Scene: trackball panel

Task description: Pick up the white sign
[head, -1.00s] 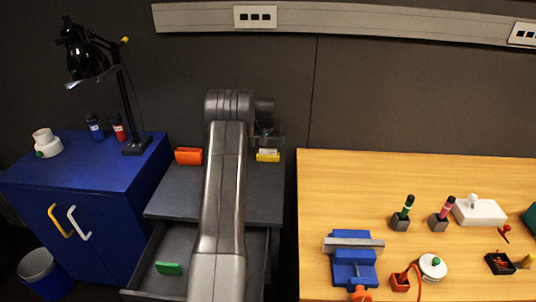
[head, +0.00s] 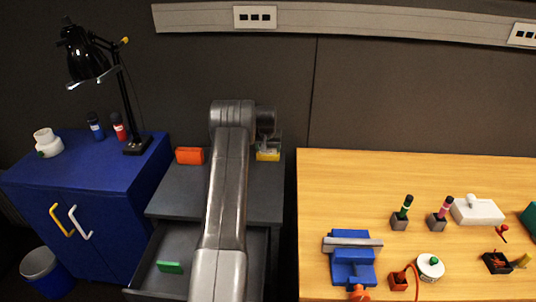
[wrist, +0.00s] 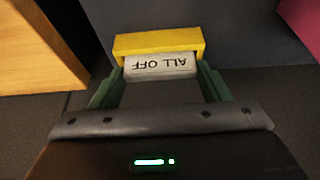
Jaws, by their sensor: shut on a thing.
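The white sign (wrist: 160,67) shows in the wrist view, with "ALL OFF" upside down on its face. It sits against the yellow holder (wrist: 158,42), whose ends reach down beside its upper edge; whether it is clear of the holder I cannot tell. My gripper (wrist: 160,76) is shut on the sign, one green finger at each end. In the head view, the yellow holder (head: 268,156) stands at the back right of the grey cabinet top, and my gripper (head: 268,143) is just over it, small and partly hidden by my arm.
An orange block (head: 189,156) lies left of my arm on the grey cabinet (head: 178,190). A drawer below is open with a green block (head: 169,267) in it. The wooden table (head: 340,185) with a blue vise (head: 352,268) stands right. The wall is close behind.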

